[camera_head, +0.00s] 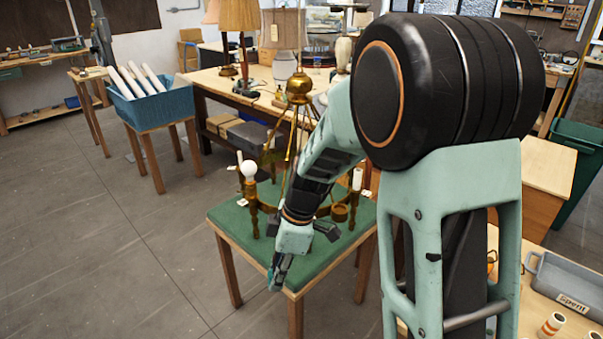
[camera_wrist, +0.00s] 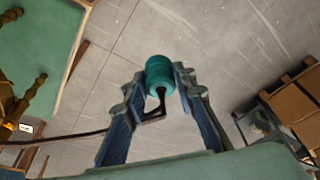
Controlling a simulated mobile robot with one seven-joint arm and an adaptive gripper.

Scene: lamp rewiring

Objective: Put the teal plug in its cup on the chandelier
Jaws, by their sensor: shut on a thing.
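My gripper (camera_wrist: 161,78) is shut on the teal plug (camera_wrist: 160,70), a ribbed cylinder between the fingertips in the wrist view. A dark hooked piece sticks out from the plug back toward the palm. In the head view my gripper (camera_head: 276,278) points down beside the front edge of the green-topped table; I cannot make out the plug there. The brass chandelier (camera_head: 299,88) stands on that table, partly hidden behind my arm. An open brass cup (camera_head: 340,213) shows at its right. Part of the chandelier (camera_wrist: 22,107) shows at the left of the wrist view, apart from the plug.
The green table top (camera_head: 232,221) has bare room at its front left. A white bulb (camera_head: 249,169) and a white sleeve (camera_head: 357,179) stand on chandelier arms. A dark cord (camera_wrist: 60,137) crosses the wrist view. A blue bin (camera_head: 155,105) stands behind left; a grey tray (camera_head: 565,285) is at right.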

